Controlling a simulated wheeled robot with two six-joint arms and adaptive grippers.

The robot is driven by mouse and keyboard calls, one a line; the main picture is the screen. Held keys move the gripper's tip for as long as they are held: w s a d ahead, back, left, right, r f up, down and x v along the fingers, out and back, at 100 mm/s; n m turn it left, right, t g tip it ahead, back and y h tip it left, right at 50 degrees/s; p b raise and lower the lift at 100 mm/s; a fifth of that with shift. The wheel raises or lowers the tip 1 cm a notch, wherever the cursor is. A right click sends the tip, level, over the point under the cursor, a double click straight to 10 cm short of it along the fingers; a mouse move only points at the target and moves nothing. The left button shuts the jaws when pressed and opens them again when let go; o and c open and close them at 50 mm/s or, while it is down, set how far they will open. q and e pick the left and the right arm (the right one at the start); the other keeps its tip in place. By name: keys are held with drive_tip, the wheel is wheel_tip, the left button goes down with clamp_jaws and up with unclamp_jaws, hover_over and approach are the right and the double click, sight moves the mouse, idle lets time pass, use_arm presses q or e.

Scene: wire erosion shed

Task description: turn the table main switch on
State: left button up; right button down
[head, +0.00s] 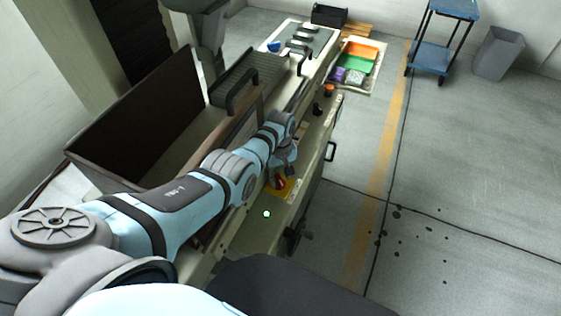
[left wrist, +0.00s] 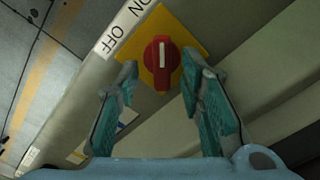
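The table main switch is a red rotary knob (left wrist: 162,62) with a white line along its handle, on a yellow plate (left wrist: 190,35). A white label (left wrist: 120,28) beside the plate reads OFF and ON. In the left wrist view the white line points up the picture; I cannot tell for certain which word it marks. The switch (head: 280,184) is partly hidden by my left gripper in the head view. My left gripper (left wrist: 160,68) is open, its fingertips on either side of the knob, with visible gaps. My right gripper is not in view.
The switch sits on the machine's front ledge (head: 252,232), with a small lit green lamp (head: 266,214) nearby. Black and orange knobs (head: 318,108) and a handle (head: 331,151) lie farther along. The floor at right is open.

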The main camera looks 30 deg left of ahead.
sight(280, 179)
use_arm(q)
wheel_tip(280, 179, up, 11)
drive_tip(key=shift+f, duration=0.2)
drive_tip(key=shift+s+f, duration=0.1)
